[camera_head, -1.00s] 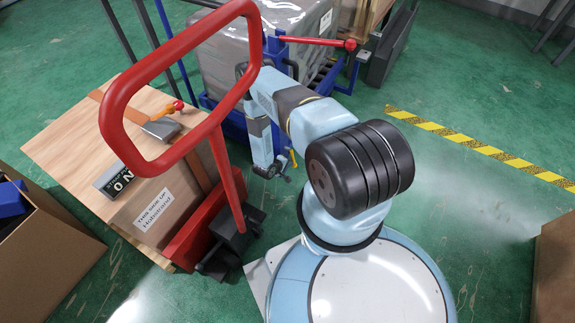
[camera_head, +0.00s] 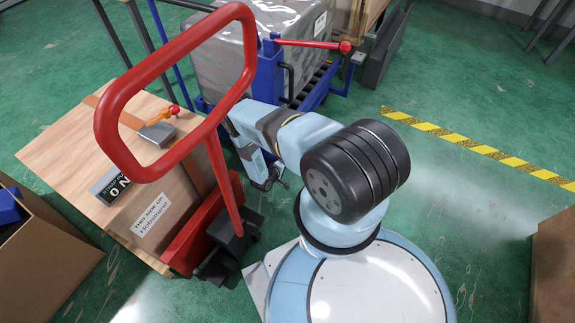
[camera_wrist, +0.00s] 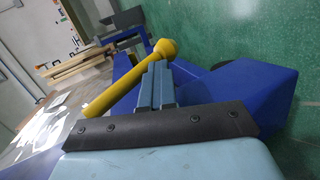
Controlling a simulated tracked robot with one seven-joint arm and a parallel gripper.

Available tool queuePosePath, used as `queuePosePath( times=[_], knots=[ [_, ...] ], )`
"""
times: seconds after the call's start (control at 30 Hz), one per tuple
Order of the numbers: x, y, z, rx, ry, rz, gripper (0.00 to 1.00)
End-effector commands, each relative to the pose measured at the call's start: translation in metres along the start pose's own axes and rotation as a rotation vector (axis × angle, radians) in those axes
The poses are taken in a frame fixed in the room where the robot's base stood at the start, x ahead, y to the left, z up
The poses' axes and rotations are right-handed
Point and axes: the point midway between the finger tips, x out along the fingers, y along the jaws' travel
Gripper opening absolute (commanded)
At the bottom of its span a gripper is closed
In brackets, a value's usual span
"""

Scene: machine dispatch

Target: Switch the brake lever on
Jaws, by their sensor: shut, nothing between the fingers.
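A yellow lever with a ball knob (camera_wrist: 105,95) crosses the wrist view at a slant, in front of blue metalwork (camera_wrist: 240,95). My gripper (camera_wrist: 157,80) is shut and empty, its fingertips just by the lever's knob end. Whether they touch it I cannot tell. In the head view my gripper (camera_head: 272,180) hangs low beside the red hand truck, and I cannot make out the yellow lever there. A red lever with a red knob (camera_head: 315,43) sticks out to the right from the blue trolley (camera_head: 268,75) at the back. No label shows which lever is the brake.
A red handle loop (camera_head: 103,110) stands in front on the left. Behind it is a wooden-topped box (camera_head: 60,150) with a strap buckle (camera_head: 157,133). An open carton (camera_head: 55,255) is at the lower left. Green floor (camera_head: 450,75) is free on the right.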

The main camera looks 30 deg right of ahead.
Motion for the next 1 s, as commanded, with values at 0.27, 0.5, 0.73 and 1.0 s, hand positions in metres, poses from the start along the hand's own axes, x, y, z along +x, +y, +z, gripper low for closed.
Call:
queuePosePath(
  times=[0.27,0.5,0.73,1.0],
  knots=[
    [0.0041,0.0014,-0.0019,0.017,0.019,0.114,0.00],
    [0.0051,0.0024,-0.0023,0.022,0.021,0.141,0.00],
    [0.0050,0.0024,-0.0024,0.022,0.021,0.141,0.00],
    [-0.0027,0.0009,-0.0029,0.021,0.022,0.139,0.00]
  ],
)
